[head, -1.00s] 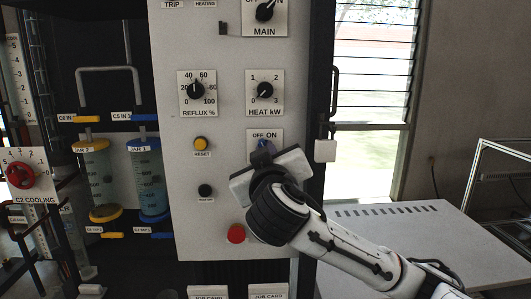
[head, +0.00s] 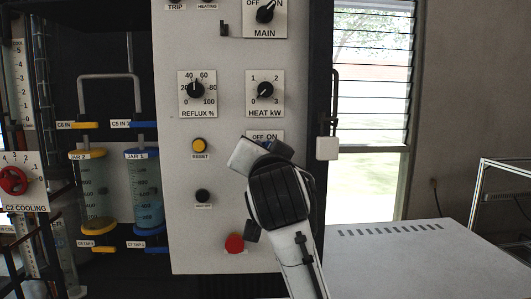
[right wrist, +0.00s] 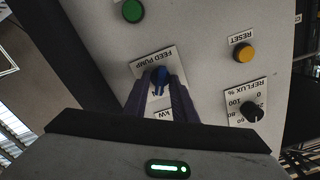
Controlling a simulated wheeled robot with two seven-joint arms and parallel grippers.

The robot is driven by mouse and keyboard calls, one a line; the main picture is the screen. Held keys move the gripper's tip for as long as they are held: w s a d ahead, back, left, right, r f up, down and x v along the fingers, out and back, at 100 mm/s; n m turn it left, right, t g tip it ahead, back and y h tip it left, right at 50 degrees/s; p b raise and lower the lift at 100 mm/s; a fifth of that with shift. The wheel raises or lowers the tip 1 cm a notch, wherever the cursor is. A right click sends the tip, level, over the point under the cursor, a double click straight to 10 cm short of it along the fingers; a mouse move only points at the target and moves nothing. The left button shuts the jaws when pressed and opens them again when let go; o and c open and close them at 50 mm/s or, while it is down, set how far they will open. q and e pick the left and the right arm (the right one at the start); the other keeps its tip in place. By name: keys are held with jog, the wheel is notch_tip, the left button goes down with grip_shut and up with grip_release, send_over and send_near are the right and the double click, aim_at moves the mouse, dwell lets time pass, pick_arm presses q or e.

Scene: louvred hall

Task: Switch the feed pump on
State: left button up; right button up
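In the head view the right gripper (head: 264,156) is against the panel and covers most of the OFF/ON plate (head: 265,136). The fingers hide the OFF and ON marks in the wrist view, so I cannot read the knob's setting. My left gripper is not in view.
The panel (head: 224,130) also carries the HEAT kW knob (head: 265,90), REFLUX knob (head: 196,90), yellow RESET button (head: 199,145), a red button (head: 235,243) and a green button (right wrist: 133,10). Jars (head: 145,190) stand left. A grey bench top (head: 400,260) lies right.

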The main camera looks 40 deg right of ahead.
jog(key=shift+o, duration=0.4)
jog(key=shift+a, duration=0.1)
jog(key=v, duration=0.7)
jog(key=shift+p, duration=0.45)
